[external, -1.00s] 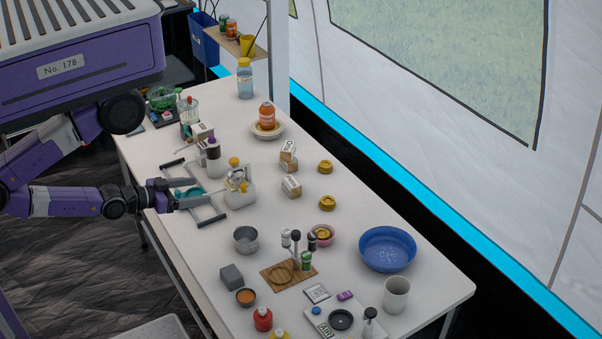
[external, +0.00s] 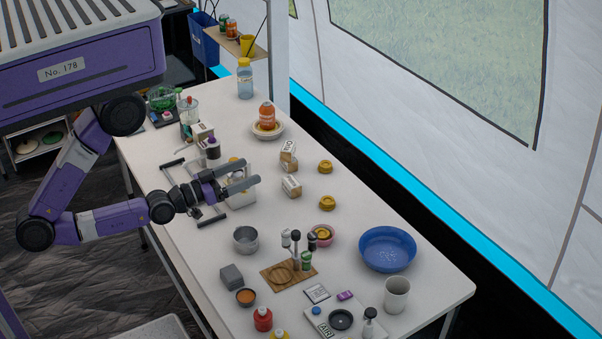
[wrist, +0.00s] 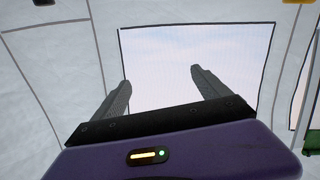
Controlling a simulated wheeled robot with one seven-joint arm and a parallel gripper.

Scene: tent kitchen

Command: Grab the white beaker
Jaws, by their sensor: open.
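A white beaker (external: 397,295), a plain upright cup, stands near the front right of the table in the external view, in front of the blue bowl. My gripper (external: 252,173) is open and empty. It is above the middle-left of the table, well to the left of and farther back than the beaker, and hides part of a white container behind it. In the wrist view my gripper (wrist: 160,77) has its two fingers spread with nothing between them.
A blue bowl (external: 387,249) is beside the beaker. A grey tray (external: 342,320) with small items lies to its left. A wooden board (external: 289,274) with shakers and a metal pot (external: 246,239) stand between gripper and beaker. The table's right edge is close to the beaker.

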